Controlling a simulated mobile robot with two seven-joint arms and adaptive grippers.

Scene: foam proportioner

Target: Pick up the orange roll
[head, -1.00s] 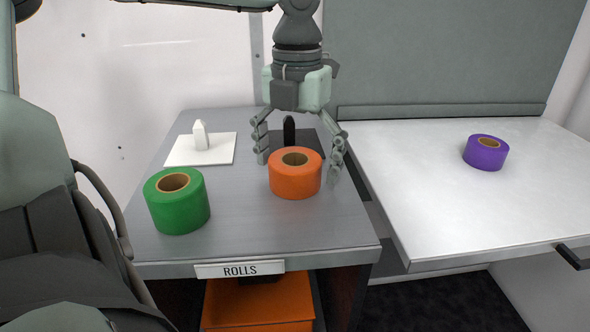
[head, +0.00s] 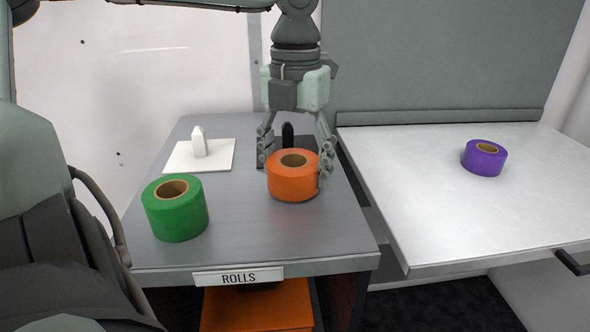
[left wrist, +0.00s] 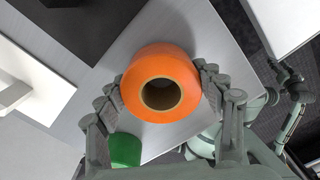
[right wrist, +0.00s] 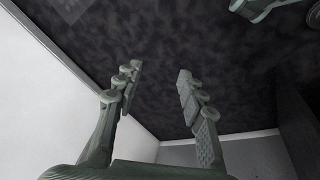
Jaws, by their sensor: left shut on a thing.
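The orange roll (head: 293,188) stands upright on the grey table, its hollow core facing up. My left gripper (head: 296,168) comes down from above and is shut on the roll, one finger on each side. In the left wrist view the orange roll (left wrist: 147,112) sits between both fingers of the left gripper (left wrist: 160,92), which touch its sides. In the right wrist view my right gripper (right wrist: 155,80) is open and empty, over dark floor.
A green roll (head: 176,216) stands left of the orange one. A white base with a peg (head: 180,160) and a dark base with a black peg (head: 288,133) are behind. A purple roll (head: 484,160) stands on the pale table (head: 430,190) at right. A ROLLS label (head: 238,277) marks the front edge.

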